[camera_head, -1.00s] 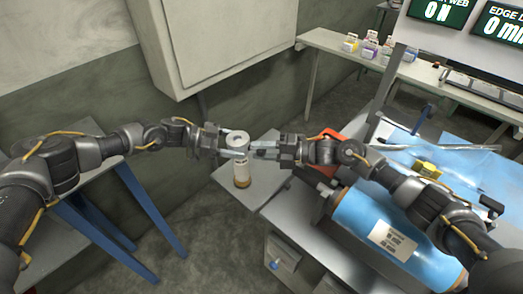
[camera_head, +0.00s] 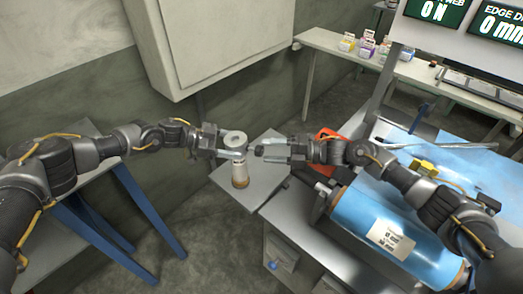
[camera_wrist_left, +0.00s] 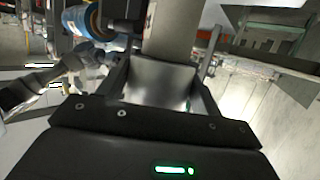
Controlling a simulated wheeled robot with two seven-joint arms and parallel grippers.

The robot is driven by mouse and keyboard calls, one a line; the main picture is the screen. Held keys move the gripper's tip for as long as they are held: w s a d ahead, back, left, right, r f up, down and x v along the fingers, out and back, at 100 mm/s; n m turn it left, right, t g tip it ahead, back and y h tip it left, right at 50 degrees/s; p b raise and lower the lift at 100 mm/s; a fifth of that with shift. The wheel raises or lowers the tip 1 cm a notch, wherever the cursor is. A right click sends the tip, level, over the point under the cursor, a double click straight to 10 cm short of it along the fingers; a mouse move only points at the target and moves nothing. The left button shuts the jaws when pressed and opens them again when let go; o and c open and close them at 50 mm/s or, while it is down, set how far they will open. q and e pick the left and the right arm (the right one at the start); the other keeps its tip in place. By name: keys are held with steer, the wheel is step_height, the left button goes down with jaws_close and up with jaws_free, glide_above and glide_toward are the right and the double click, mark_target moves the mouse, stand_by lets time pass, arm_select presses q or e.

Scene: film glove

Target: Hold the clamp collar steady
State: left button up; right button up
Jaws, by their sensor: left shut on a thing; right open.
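A grey ring-shaped collar (camera_head: 235,138), which looks like the clamp collar, sits on top of an upright cream cylinder (camera_head: 240,172) in the head view. My left gripper (camera_head: 236,152) reaches in from the left and is shut on the collar at its near side. In the left wrist view my left gripper (camera_wrist_left: 160,68) has a smooth grey surface between its fingers, and the grip itself is partly hidden. My right gripper (camera_head: 268,150) is open just right of the collar, its fingers pointing at it. A small dark piece shows between its fingers; I cannot tell what it belongs to.
The cylinder stands on a small grey table (camera_head: 265,180). A large blue film roll (camera_head: 360,215) lies at right, with a red-orange part (camera_head: 326,140) behind my right wrist. A white cabinet (camera_head: 210,40) hangs behind. A back bench (camera_head: 330,42) holds small boxes.

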arm_select(q)
steer(key=shift+r, duration=0.1)
arm_select(e)
steer(key=d, duration=0.3)
steer(key=shift+s+d+r, duration=0.2)
steer(key=shift+s+d, duration=0.1)
steer(key=shift+d, duration=0.1)
arm_select(q)
steer(key=o, duration=0.9)
steer(key=shift+c, duration=0.2)
